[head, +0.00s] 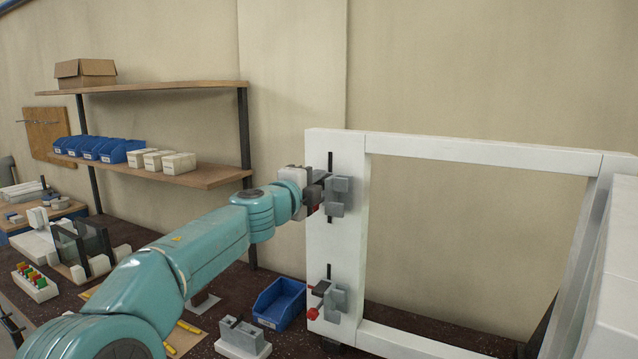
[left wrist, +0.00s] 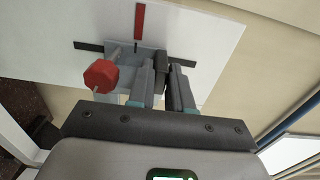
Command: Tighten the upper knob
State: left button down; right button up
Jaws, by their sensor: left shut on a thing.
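The upper clamp (head: 339,196) is a grey block on the left upright of the white frame (head: 345,240). My left gripper (head: 318,190) is at this clamp, its fingers level with the white face. In the left wrist view the fingers (left wrist: 163,88) are shut on a dark handle (left wrist: 162,72), partly hidden between them. My right gripper is not in view.
A blue bin (head: 279,303) and a grey block fixture (head: 242,337) stand on the dark bench left of the frame. Wooden shelves (head: 190,174) with blue bins and white boxes are behind. The frame's opening is clear.

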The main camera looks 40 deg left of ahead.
pick_arm(q)
jog(key=shift+r, duration=0.1)
jog(key=c, duration=1.1)
grip_release()
jog(key=shift+c, duration=0.2)
jog(key=shift+s, duration=0.1)
jog(key=shift+s, duration=0.25)
jog(key=b+v, duration=0.1)
jog(key=v, duration=1.4)
jog(key=shift+s+d, duration=0.1)
jog(key=shift+s, duration=0.2)
